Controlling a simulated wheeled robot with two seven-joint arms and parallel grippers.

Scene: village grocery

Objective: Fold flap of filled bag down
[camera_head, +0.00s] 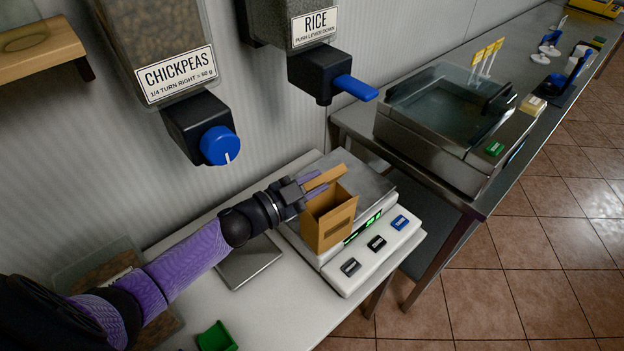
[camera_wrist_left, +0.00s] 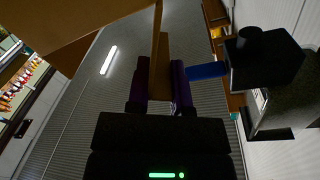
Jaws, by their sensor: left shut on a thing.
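A brown paper bag (camera_head: 328,224) stands upright on the metal plate of a white scale. Its top is open and its flap (camera_head: 324,177) stands up at the back rim. My left gripper (camera_head: 318,182) is at the flap, shut on it with purple fingers. In the left wrist view the flap (camera_wrist_left: 159,60) rises as a thin brown strip between the two fingers (camera_wrist_left: 160,85). The bag's contents are not visible. My right gripper is in neither view.
The white scale (camera_head: 388,244) has several buttons on its front. A chickpeas dispenser with blue knob (camera_head: 220,146) and a rice dispenser with blue lever (camera_head: 354,88) hang above. A green scoop (camera_head: 216,337) lies at the counter's front. A steel sealing machine (camera_head: 440,115) stands right.

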